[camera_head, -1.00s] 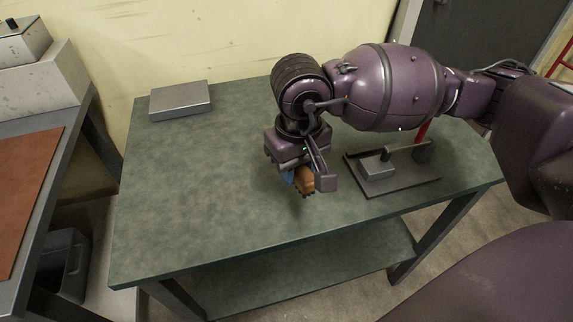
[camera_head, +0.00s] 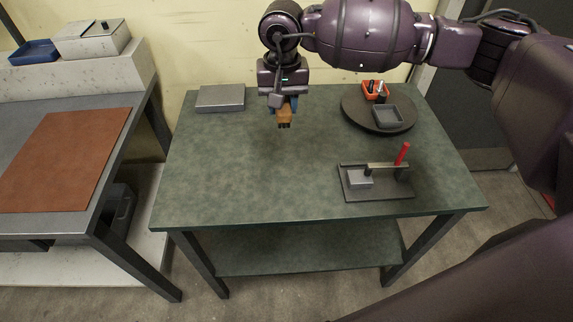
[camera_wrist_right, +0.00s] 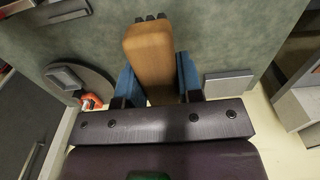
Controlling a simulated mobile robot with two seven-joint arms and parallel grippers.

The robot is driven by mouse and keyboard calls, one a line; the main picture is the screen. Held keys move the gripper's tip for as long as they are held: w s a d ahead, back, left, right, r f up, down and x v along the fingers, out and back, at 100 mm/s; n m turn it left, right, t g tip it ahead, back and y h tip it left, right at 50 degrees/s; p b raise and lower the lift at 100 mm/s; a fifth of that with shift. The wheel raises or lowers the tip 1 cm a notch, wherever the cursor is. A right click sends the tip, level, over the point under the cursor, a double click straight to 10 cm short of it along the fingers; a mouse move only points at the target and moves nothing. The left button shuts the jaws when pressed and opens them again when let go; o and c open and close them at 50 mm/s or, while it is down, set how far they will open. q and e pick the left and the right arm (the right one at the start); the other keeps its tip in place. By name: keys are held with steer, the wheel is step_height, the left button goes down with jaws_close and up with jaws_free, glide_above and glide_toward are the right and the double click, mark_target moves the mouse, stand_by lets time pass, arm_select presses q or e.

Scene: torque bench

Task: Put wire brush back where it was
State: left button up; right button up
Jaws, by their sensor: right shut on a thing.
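The wire brush (camera_head: 285,116) has a wooden body with dark bristles at its end. My right gripper (camera_head: 284,104) is shut on it, with blue finger pads on both sides, and holds it over the back middle of the green table. In the right wrist view the brush's wooden body (camera_wrist_right: 150,55) lies between the blue fingers (camera_wrist_right: 158,78), bristles at the far end. Whether the bristles touch the table is hard to tell; they look raised above it. My left gripper is not in view.
A bench with a brown mat (camera_head: 65,160) stands left.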

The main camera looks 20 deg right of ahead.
steer(key=shift+w+r, duration=0.15)
steer(key=shift+r, duration=0.3)
steer(key=shift+w+f+p, duration=0.1)
steer(key=shift+p, duration=0.2)
glide_above(282, 169)
step_height(282, 169, down, 4)
steer(key=shift+f, duration=0.15)
step_height(282, 169, down, 12)
steer(key=shift+r, duration=0.25)
step_height(282, 169, down, 4)
steer(key=shift+f+b, duration=0.1)
steer(key=shift+b, duration=0.3)
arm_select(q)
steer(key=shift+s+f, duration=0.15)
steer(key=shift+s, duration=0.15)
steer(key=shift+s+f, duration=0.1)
arm_select(e)
steer(key=shift+f, duration=0.1)
